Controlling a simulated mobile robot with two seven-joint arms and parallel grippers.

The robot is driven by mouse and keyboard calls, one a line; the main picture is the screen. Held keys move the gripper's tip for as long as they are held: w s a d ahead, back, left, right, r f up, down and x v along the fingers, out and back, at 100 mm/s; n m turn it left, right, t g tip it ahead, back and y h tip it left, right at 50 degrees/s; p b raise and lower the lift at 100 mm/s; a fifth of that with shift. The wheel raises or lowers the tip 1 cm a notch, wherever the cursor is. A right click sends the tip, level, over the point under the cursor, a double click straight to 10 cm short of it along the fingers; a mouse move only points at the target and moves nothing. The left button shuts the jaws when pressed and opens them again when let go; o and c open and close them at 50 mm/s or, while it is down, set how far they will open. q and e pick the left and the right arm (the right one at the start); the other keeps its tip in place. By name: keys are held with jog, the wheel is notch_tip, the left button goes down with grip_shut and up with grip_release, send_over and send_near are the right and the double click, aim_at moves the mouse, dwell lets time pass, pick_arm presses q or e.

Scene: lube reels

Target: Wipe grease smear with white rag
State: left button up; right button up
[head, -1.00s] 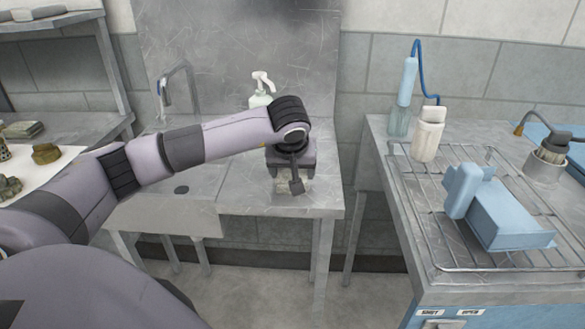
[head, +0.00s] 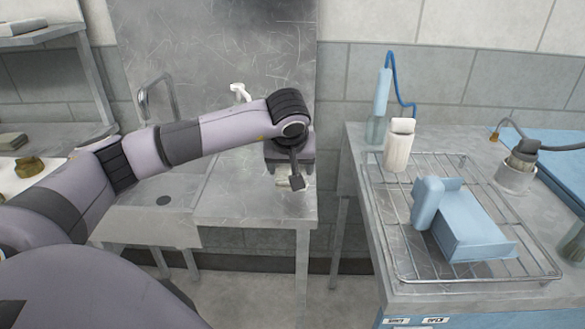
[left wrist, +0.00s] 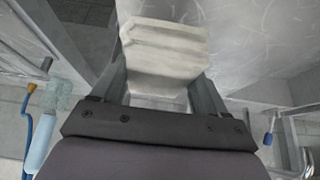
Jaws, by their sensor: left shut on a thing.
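My left gripper (head: 290,182) reaches down over the steel sink counter (head: 240,195). In the left wrist view, my left gripper (left wrist: 163,85) is shut on a folded off-white rag (left wrist: 165,50). In the head view only a small pale part of the rag shows beneath the fingers, close to the counter top; I cannot tell whether it touches. No grease smear can be made out in either view; the gripper and arm cover part of the counter. My right gripper is not in view.
A spray bottle (head: 239,92) stands behind my arm. The sink basin (head: 165,200) is to the left. To the right, past a gap, a bench holds a wire rack (head: 400,225) with a blue part (head: 470,225) and a white bottle (head: 399,145).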

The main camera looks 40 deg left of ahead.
pick_arm(q)
jog(key=shift+r+p, duration=1.1)
jog(key=shift+r, duration=0.75)
